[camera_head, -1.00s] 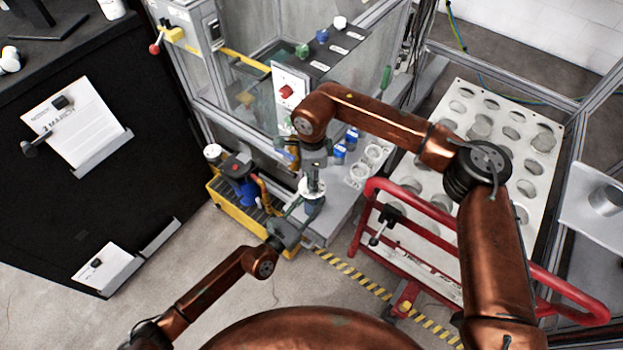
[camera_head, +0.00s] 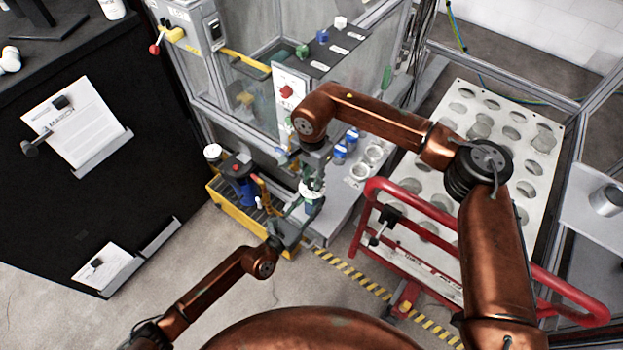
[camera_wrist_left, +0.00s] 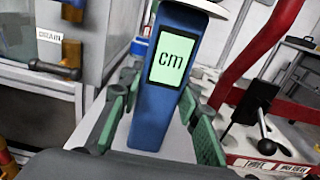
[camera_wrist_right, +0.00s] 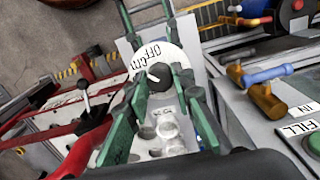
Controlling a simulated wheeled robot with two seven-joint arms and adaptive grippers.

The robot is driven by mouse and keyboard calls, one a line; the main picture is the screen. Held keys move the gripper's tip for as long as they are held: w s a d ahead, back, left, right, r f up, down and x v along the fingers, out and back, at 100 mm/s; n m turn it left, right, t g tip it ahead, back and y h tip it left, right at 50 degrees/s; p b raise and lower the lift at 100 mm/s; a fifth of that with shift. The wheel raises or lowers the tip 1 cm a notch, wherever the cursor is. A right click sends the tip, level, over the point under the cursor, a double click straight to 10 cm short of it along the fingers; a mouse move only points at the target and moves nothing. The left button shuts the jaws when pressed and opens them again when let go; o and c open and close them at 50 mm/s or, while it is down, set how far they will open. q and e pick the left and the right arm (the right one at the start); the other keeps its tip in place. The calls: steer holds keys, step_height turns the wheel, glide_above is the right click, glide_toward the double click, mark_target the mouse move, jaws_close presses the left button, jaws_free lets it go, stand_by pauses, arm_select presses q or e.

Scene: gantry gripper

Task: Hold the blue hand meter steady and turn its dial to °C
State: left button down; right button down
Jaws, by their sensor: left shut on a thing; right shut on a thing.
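The blue hand meter (camera_wrist_left: 155,110) stands between the green fingers of my left gripper (camera_wrist_left: 160,88), which is shut on its body. Its lit green screen (camera_wrist_left: 170,58) reads "cm". In the right wrist view, the meter's white dial face (camera_wrist_right: 172,55) shows "OFF" and "cm"; the °C mark cannot be made out. The dark dial knob (camera_wrist_right: 160,77) with a pale pointer line sits between the fingertips of my right gripper (camera_wrist_right: 158,84), shut on it. In the head view, my right gripper (camera_head: 312,180) is over the meter and my left gripper (camera_head: 300,214) beside it.
A grey bench (camera_head: 340,205) with blue-capped jars (camera_head: 340,152) is just right of the meter. A red tubular rail (camera_head: 440,215) and a white holed panel (camera_head: 455,135) stand further right. A yellow crate (camera_head: 232,215) is at left.

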mark_target(313, 182)
arm_select(q)
steer(key=shift+s+d, duration=0.1)
arm_select(e)
steer(key=n, duration=0.4)
steer(key=shift+w+n, duration=0.15)
steer(key=shift+n, duration=0.15)
steer(key=n, duration=0.4)
steer(key=shift+n, duration=0.4)
steer(key=c, duration=1.7)
jaws_free()
steer(key=shift+o, duration=0.2)
step_height(313, 182, up, 12)
arm_select(q)
steer(key=c, duration=1.4)
jaws_free()
